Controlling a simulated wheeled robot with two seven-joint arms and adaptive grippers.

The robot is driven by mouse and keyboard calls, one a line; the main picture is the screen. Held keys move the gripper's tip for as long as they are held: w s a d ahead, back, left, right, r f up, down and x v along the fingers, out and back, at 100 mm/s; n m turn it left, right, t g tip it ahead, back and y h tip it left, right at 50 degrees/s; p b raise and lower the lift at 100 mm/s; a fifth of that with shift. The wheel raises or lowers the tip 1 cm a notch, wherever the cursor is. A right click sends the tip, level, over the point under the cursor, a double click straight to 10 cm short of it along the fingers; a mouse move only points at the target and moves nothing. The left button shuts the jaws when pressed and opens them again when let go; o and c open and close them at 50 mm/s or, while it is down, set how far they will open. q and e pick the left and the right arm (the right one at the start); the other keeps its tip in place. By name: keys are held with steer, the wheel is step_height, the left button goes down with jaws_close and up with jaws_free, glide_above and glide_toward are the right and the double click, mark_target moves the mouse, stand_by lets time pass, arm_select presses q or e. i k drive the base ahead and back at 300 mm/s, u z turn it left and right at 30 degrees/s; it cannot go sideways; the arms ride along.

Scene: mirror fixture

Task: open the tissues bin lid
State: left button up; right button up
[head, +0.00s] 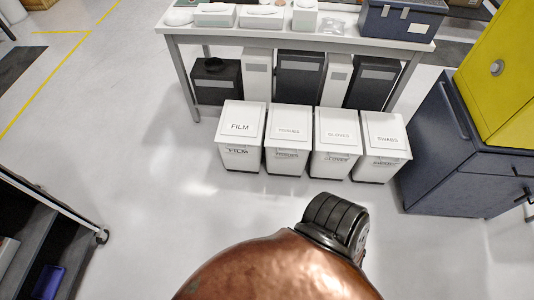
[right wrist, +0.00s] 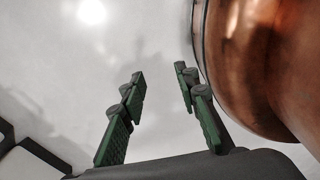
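The tissues bin (head: 288,158) is the second from the left in a row of white bins. Its lid (head: 290,123) lies shut, and the small print on it is faint but seems to read TISSUES. My right gripper shows in the right wrist view (right wrist: 160,77), with its two green-padded fingers apart and nothing between them. Pale floor lies behind the fingers, and no bin shows there. Neither gripper shows in the head view.
The film bin (head: 240,155) stands left of it; the gloves bin (head: 336,160) and swabs bin (head: 380,163) stand right. A table (head: 180,42) is behind. A blue cabinet (head: 450,175) is at right, a dark cart (head: 50,235) at lower left. Floor before the bins is clear.

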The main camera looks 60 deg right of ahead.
mark_target(289, 126)
steer(key=u, duration=0.05)
steer(key=i, duration=0.95)
steer(key=z, duration=2.25)
